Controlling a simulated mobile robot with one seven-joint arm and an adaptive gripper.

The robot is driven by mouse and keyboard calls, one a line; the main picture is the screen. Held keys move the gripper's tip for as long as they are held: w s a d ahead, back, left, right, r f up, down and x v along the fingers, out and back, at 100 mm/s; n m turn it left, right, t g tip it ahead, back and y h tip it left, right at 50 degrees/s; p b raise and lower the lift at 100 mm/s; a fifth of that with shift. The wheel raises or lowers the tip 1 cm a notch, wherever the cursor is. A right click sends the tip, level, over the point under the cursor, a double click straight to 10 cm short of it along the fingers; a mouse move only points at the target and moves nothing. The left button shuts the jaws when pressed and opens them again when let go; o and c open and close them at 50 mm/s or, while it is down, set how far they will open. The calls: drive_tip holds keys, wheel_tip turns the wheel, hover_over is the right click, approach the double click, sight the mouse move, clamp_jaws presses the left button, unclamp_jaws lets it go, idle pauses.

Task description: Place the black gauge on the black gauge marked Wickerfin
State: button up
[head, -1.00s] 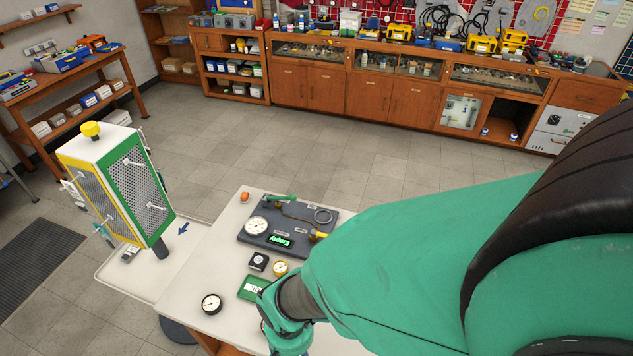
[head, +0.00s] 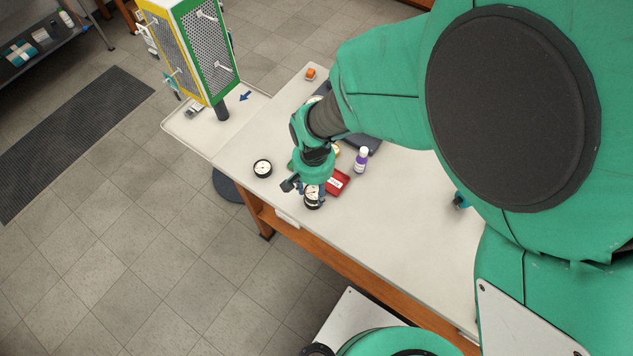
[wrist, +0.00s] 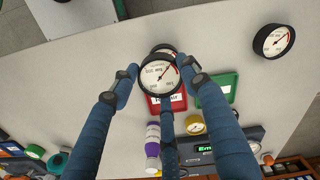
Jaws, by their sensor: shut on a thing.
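My gripper (head: 309,190) has its blue fingers closed around a black-rimmed gauge with a white dial (wrist: 159,76). The held gauge also shows under the gripper in the head view (head: 312,190). A second black-rimmed gauge (wrist: 163,48) lies just behind the held one in the wrist view, mostly hidden by it. I cannot tell whether the two touch. Another black gauge (head: 262,168) lies apart on the table, left of the gripper; it also shows at the right of the wrist view (wrist: 273,40). I cannot read the name Wickerfin on any dial.
A red tray (head: 338,183) and a purple-white bottle (head: 361,160) stand close right of the gripper. The wrist view shows a green tray (wrist: 228,90), a brass gauge (wrist: 195,125) and a dark panel (wrist: 248,136). The table's front right (head: 410,230) is clear.

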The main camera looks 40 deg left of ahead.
sight(313, 189)
drive_tip(key=shift+w+a, duration=0.2)
drive_tip(key=shift+a, duration=0.05)
drive_tip(key=shift+a+f, duration=0.1)
drive_tip(key=shift+f, duration=0.25)
drive_tip(key=shift+f+b, duration=0.35)
drive_tip(key=shift+f, duration=1.1)
drive_tip(key=shift+f, duration=0.2)
drive_tip(key=o, duration=1.2)
drive_tip(key=shift+r, duration=0.15)
wheel_tip(313, 189, up, 12)
drive_tip(key=shift+r+p, duration=0.1)
drive_tip(key=shift+p, duration=0.65)
